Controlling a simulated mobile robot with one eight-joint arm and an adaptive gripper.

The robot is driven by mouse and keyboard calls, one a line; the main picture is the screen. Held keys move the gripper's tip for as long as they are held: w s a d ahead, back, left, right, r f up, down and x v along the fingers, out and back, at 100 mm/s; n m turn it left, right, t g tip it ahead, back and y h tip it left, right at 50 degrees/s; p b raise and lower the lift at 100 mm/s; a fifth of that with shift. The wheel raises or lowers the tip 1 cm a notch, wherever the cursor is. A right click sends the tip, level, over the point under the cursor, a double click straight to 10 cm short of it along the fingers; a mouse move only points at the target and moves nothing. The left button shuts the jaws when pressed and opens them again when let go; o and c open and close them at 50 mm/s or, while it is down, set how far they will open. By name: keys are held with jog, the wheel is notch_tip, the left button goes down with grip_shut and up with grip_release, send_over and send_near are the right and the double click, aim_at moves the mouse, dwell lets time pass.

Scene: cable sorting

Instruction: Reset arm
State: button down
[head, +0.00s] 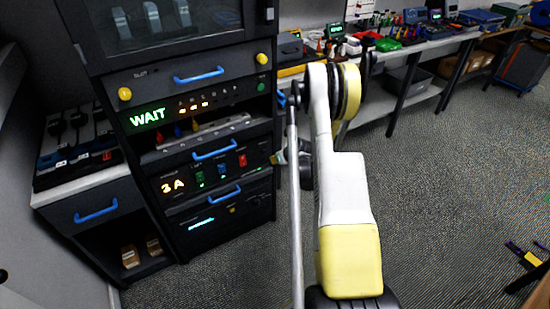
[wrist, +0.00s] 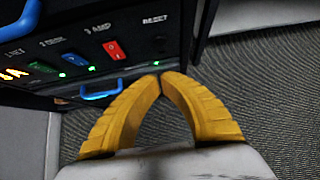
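My gripper (wrist: 161,76) shows in the wrist view as two curved yellow fingers with their tips together and nothing seen between them. The tips appear in front of the lower right of a dark rack panel (wrist: 130,25), just below its RESET label; I cannot tell whether they touch it. The panel carries a green switch (wrist: 42,67), a blue switch (wrist: 74,59) and a red switch (wrist: 111,50). In the head view, my white and yellow arm reaches toward the rack (head: 215,145), and the gripper (head: 279,158) is small beside its right edge.
The rack shows a green WAIT display (head: 147,117) and an orange 3A display (head: 173,185). Blue drawer handles (head: 199,75) stick out from its front. A workbench (head: 420,45) with tools runs along the back. Carpet (head: 440,190) on the right is mostly clear.

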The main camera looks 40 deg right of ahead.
dwell(0.4)
jog(key=w+a+r+n+y, duration=0.1)
jog(key=a+r+n, duration=1.2)
jog(key=a+r, duration=0.55)
jog(key=s+a+r+n+g, duration=0.1)
jog(key=s+a+r+n, duration=0.7)
jog(key=a+r+n, duration=0.35)
jog(key=s+a+r+n, duration=0.1)
jog(key=s+a+n, duration=0.4)
jog(key=s+n, duration=0.2)
jog(key=s+a+n+y, duration=0.1)
jog(key=s+a+n, duration=0.4)
jog(key=s, duration=0.5)
jog(key=shift+r+n+g, duration=0.3)
jog(key=shift+r+n, duration=0.05)
jog(key=shift+n, duration=0.7)
